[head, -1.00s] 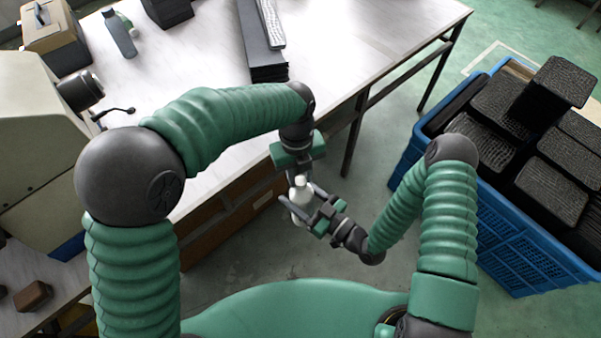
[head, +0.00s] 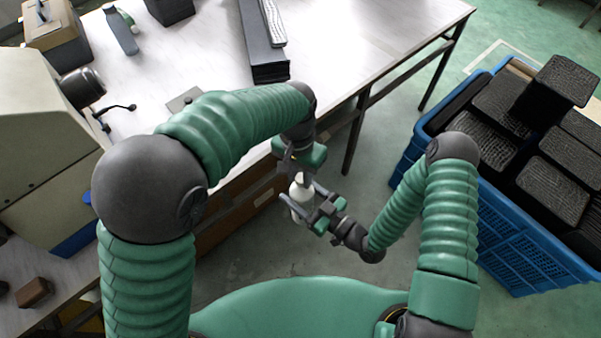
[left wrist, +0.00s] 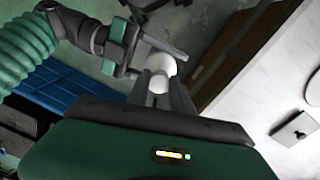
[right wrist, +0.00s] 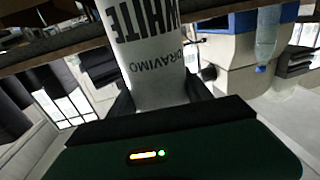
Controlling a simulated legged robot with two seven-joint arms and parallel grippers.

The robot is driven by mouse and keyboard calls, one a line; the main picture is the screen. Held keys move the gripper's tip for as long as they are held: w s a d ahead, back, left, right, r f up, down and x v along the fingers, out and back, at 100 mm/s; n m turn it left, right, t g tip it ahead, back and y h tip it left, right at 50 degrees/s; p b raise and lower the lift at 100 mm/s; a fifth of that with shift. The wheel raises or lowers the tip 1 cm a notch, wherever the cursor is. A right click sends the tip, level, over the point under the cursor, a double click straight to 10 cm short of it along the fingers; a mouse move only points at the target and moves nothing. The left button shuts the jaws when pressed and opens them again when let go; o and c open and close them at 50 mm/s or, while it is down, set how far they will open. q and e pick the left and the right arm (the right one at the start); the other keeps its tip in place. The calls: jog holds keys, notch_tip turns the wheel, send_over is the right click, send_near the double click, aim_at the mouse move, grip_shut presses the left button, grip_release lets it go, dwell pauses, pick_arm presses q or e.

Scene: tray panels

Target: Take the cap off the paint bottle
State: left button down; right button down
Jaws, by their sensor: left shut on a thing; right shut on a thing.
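The white paint bottle (head: 299,203) is upright in front of my body, off the table edge. My right gripper (head: 309,202) is shut on its body from the side. In the right wrist view the bottle (right wrist: 150,60) fills the space between the fingers, and its label reads "WHITE". My left gripper (head: 301,178) is above the bottle, fingers pointing down, shut on the white cap. The left wrist view shows the cap (left wrist: 159,82) between the fingers, with a white round part (left wrist: 160,64) beside it. I cannot tell whether the cap still touches the bottle neck.
A blue crate (head: 500,235) of black textured blocks stands on the right. A beige machine (head: 45,130) is at the left. Floor between table and crate is clear.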

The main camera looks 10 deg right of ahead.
pick_arm(q)
jog(key=c, duration=1.4)
grip_release()
jog(key=shift+w+r, duration=0.15)
jog(key=shift+w, duration=0.15)
jog(key=shift+o, duration=1.3)
jog(key=shift+s, duration=0.1)
